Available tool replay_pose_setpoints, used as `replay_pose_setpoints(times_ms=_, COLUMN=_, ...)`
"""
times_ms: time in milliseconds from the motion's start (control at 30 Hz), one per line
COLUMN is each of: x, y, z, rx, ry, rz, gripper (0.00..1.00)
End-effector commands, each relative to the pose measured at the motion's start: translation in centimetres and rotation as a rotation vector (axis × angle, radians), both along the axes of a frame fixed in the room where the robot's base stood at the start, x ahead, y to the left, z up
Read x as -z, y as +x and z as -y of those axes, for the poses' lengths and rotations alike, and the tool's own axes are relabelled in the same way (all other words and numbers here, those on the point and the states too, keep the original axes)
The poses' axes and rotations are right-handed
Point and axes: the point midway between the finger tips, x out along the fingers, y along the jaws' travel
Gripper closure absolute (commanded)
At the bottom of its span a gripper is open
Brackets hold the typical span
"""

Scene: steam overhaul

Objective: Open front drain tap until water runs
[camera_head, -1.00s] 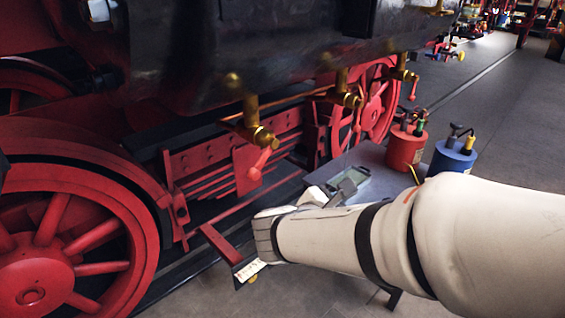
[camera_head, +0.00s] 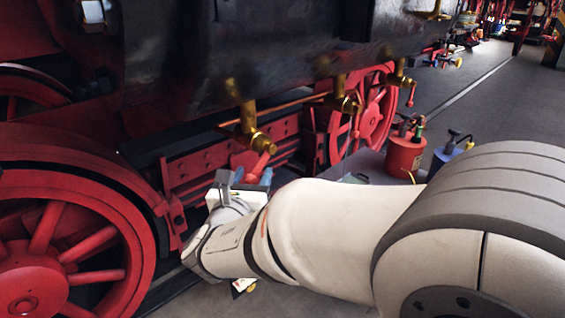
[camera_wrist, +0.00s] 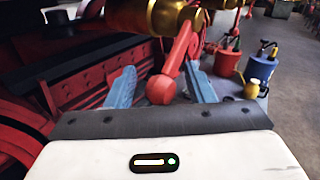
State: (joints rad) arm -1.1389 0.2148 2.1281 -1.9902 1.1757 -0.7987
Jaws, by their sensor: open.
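The nearest brass drain tap (camera_head: 252,130) hangs under the dark cylinder, with a red lever (camera_head: 262,163) pointing down from it. My gripper (camera_head: 248,178) is just below this tap, fingers upward. In the wrist view, the red lever (camera_wrist: 180,55) ends in a round red knob (camera_wrist: 160,90) that appears between the two blue fingers of my open gripper (camera_wrist: 160,68). I cannot tell whether a finger touches it. No water shows at this tap's outlet, which is partly hidden.
Further brass taps (camera_head: 342,95) (camera_head: 398,75) hang along the cylinder to the right. A large red wheel (camera_head: 75,240) stands at left. A red can (camera_head: 404,155) and a blue can (camera_head: 449,157) stand behind my arm. Grey floor is open at far right.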

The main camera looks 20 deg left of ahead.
Motion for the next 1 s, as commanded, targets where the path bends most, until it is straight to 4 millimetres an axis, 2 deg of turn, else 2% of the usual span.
replay_pose_setpoints(times_ms=100, x=0.03, y=0.8, z=-0.05, rx=0.001, ry=0.0, rz=-0.001, gripper=0.52)
replay_pose_setpoints(times_ms=367, x=0.01, y=0.92, z=-0.09, rx=0.0, ry=0.001, rz=-0.001, gripper=0.52)
replay_pose_setpoints(times_ms=900, x=-0.03, y=0.87, z=-0.14, rx=-0.002, ry=0.001, rz=0.0, gripper=0.95)
replay_pose_setpoints(times_ms=1000, x=-0.04, y=0.87, z=-0.16, rx=-0.002, ry=0.001, rz=0.0, gripper=1.0)
